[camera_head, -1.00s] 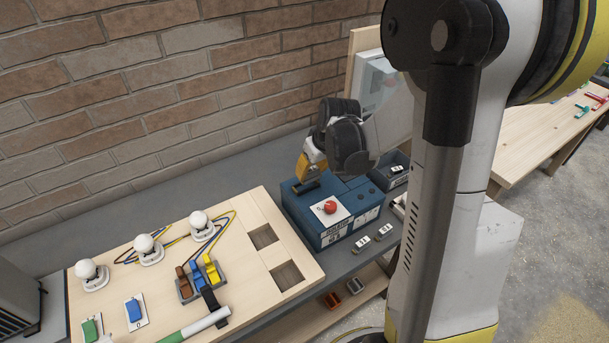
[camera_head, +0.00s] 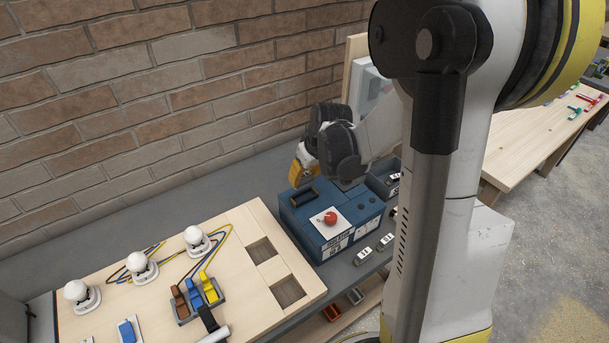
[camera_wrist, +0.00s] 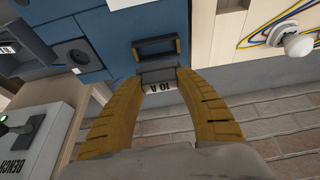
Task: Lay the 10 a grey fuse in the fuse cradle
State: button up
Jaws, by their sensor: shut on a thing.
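My gripper (camera_head: 302,176) hangs just beyond the back left corner of the blue bench unit (camera_head: 338,247), on the wall side. In the wrist view, its yellow fingers (camera_wrist: 160,79) are shut on the 10 A grey fuse (camera_wrist: 161,86), whose white label reads "10 A". The fuse is hidden in the head view. The fuse cradle (camera_head: 303,197) is a dark rectangular frame on top of the unit and looks empty. In the wrist view, the cradle (camera_wrist: 156,41) lies just ahead of the fingertips and fuse. I cannot tell the height gap.
A red button (camera_head: 330,217) stands on the unit near the cradle. A wooden board (camera_head: 235,290) with white bulbs and coloured switches lies to the left. Labelled fuses (camera_head: 363,256) lie in front of the unit, and a dark bin (camera_head: 377,182) stands right. The brick wall is behind.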

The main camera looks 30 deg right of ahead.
aim_at(306, 185)
jog(key=shift+f+b, duration=2.35)
jog(key=shift+f, duration=0.45)
jog(key=shift+f, duration=0.1)
jog(key=o, duration=0.9)
jog(key=shift+c, duration=0.2)
jog(key=v, duration=1.2)
jog(key=s+a+f+t+b, duration=0.1)
jog(key=s+a+f+b, duration=0.1)
jog(key=s+a+b, duration=0.2)
jog(key=s+a+f+t+b, duration=0.1)
jog(key=s+a+f+b, duration=0.1)
jog(key=s+a, duration=0.7)
jog(key=a+b, duration=0.1)
jog(key=a, duration=0.1)
jog(key=shift+a+f+t+b, duration=0.25)
jog(key=shift+a+t+b, duration=0.05)
jog(key=shift+a+b, duration=0.05)
